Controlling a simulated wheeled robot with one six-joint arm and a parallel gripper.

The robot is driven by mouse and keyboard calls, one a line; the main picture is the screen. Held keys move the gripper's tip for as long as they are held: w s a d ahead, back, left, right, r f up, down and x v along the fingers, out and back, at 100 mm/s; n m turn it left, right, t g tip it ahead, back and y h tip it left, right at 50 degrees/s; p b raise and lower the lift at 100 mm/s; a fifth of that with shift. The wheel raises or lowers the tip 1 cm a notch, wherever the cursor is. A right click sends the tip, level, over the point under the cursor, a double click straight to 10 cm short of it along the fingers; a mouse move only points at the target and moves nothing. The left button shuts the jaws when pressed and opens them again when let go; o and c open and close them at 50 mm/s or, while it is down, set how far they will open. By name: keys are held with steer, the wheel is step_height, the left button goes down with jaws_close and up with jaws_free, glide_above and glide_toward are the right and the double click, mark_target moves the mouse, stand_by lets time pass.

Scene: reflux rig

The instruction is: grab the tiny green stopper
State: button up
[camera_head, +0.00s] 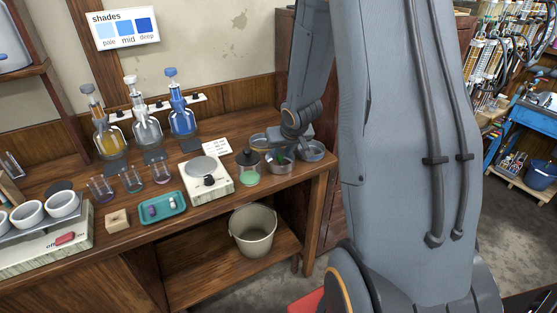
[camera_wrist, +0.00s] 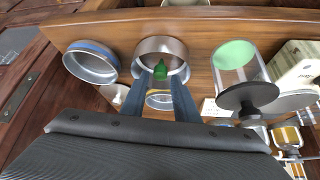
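The tiny green stopper (camera_wrist: 161,69) sits in the middle metal dish (camera_wrist: 160,46) in the wrist view. A bit of green also shows under my gripper in the head view (camera_head: 281,155). My gripper (camera_wrist: 162,76) points down into that dish. Its two fingers are apart, one on each side of the stopper, with small gaps that look clear. I cannot tell how deep the fingertips reach beside it. In the head view my wrist hides much of the dish.
A blue-rimmed dish (camera_wrist: 93,62) and a yellow-ringed dish (camera_wrist: 160,99) stand close by. A dark-lidded glass jar with green contents (camera_head: 249,167) and a white scale (camera_head: 207,178) are to the left. A bucket (camera_head: 253,230) stands on the lower shelf.

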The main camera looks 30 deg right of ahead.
mark_target(280, 156)
steer(key=shift+x, duration=1.9)
steer(key=shift+s, duration=0.1)
steer(key=shift+c, duration=0.3)
jaws_close()
